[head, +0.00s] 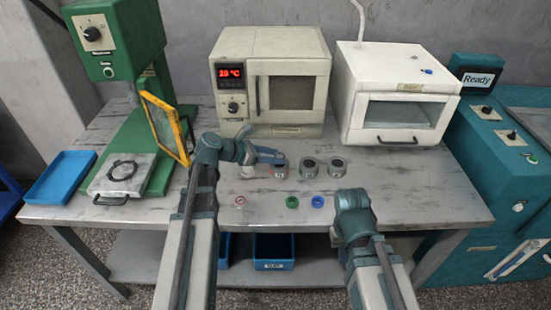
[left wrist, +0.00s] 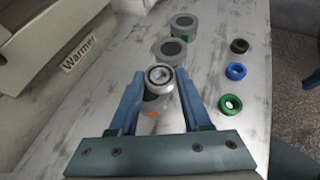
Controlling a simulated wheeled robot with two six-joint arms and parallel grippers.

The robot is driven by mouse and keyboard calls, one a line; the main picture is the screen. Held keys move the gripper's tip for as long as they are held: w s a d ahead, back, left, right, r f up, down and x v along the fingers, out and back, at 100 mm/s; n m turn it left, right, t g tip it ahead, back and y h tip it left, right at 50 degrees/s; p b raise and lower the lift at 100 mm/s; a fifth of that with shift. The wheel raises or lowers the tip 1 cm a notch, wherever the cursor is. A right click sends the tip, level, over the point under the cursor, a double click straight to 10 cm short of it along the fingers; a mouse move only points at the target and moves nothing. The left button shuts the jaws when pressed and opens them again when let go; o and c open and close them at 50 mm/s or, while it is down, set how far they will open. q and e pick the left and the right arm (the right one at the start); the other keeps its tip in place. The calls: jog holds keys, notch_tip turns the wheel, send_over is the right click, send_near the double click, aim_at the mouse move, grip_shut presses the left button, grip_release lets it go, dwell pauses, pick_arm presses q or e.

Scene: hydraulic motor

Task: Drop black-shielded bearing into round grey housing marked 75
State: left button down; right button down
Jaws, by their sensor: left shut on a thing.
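My left gripper (head: 279,160) is shut on a small bearing (left wrist: 160,77), which sits between its fingertips (left wrist: 160,88). The bearing has a bright metal outer ring and a dark face. A grey shape with an orange mark (left wrist: 152,114) shows below it between the fingers; I cannot tell how far apart they are. Two round grey housings (head: 309,168) (head: 336,167) stand just right of the gripper; they also show in the left wrist view (left wrist: 172,51) (left wrist: 185,26). Their numbers are not readable. My right gripper (head: 340,238) is low at the table's front edge, its jaws unclear.
A green ring (head: 291,202), a blue ring (head: 317,202) and a reddish ring (head: 239,202) lie nearer the front. A black ring (left wrist: 240,46) shows in the wrist view. The warmer (head: 270,80) and a white oven-like box (head: 395,95) stand behind. A yellow-framed guard (head: 165,128) is left.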

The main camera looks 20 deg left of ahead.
pick_arm(q)
jog(key=shift+w+a+f, duration=0.1)
jog(key=shift+w+a, duration=0.1)
jog(key=shift+w, duration=0.4)
jog(key=shift+w+a, duration=0.2)
jog(key=shift+w, duration=0.4)
notch_tip(320, 180, down, 3)
jog(key=b, duration=0.3)
jog(key=shift+f+b, duration=0.3)
jog(key=shift+b, duration=0.1)
